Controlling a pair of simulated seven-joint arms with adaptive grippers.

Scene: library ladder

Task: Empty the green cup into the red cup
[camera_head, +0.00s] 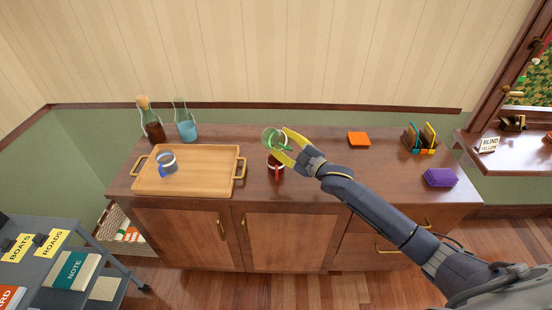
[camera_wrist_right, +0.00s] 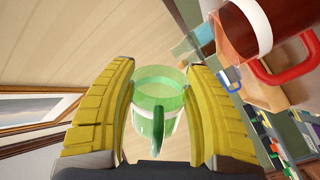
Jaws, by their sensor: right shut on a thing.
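The green cup (camera_head: 268,136) is see-through, with a green handle (camera_wrist_right: 158,130) towards my wrist camera. My right gripper (camera_head: 284,142) has its yellow fingers shut around it and holds it in the air, tilted, above the red cup. The red cup (camera_head: 275,168) stands on the wooden cabinet top, partly hidden by the gripper. A red handle (camera_wrist_right: 285,72) and white-banded body show at the right of the wrist view. I cannot tell what is inside either cup, and no stream shows between them. My left gripper is not in view.
A wooden tray (camera_head: 205,183) with brass handles holds a blue-handled mug (camera_head: 167,163) to the left. A corked brown bottle (camera_head: 151,124) and a blue-filled flask (camera_head: 186,124) stand behind it. An orange block (camera_head: 358,139) and purple block (camera_head: 439,177) lie right.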

